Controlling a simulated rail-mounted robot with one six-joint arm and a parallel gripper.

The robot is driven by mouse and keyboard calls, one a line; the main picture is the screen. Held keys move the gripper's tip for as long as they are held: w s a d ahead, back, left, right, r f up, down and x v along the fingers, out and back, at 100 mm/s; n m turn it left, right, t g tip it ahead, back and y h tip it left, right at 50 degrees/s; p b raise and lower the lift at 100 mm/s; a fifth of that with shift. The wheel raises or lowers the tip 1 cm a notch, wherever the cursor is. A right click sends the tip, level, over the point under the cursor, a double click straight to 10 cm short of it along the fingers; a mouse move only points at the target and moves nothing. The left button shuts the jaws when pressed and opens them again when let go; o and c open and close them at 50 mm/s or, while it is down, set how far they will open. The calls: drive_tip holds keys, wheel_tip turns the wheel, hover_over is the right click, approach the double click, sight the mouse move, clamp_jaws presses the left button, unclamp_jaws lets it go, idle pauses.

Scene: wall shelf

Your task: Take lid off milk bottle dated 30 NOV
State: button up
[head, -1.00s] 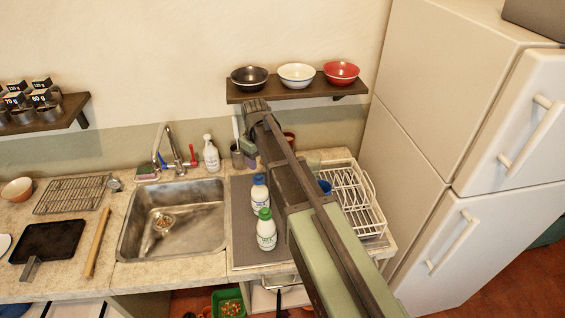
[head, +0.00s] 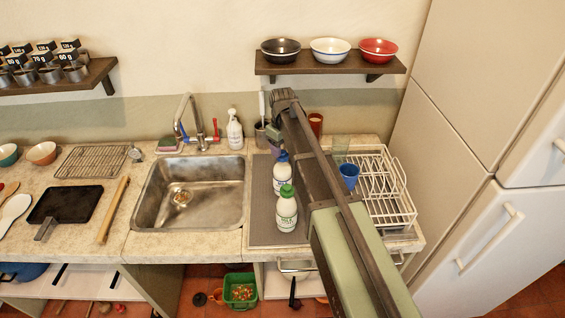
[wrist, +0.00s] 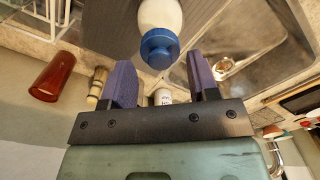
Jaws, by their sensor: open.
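Two white milk bottles stand on the grey mat (head: 262,205) right of the sink. One has a blue lid (head: 282,156) and stands farther back; the other has a green lid (head: 286,190) and stands nearer the front edge. The dates on their labels are too small to read. In the wrist view the blue lid (wrist: 158,48) lies just ahead of and between the purple fingers of my gripper (wrist: 160,62). My gripper is open and empty, and the fingers look apart from the lid. In the head view my arm mostly hides my gripper.
A white dish rack (head: 395,205) and a blue cup (head: 349,172) are on the right. A red cup (head: 316,121) and a soap bottle (head: 234,132) stand at the back. The sink (head: 190,195) is left. A shelf (head: 328,65) with bowls hangs above.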

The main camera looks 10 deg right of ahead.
wheel_tip(320, 180, down, 2)
drive_tip(key=shift+b, duration=0.3)
drive_tip(key=shift+r, duration=0.25)
drive_tip(key=c, duration=1)
drive_tip(key=shift+r+p, duration=0.1)
drive_tip(key=shift+p, duration=0.25)
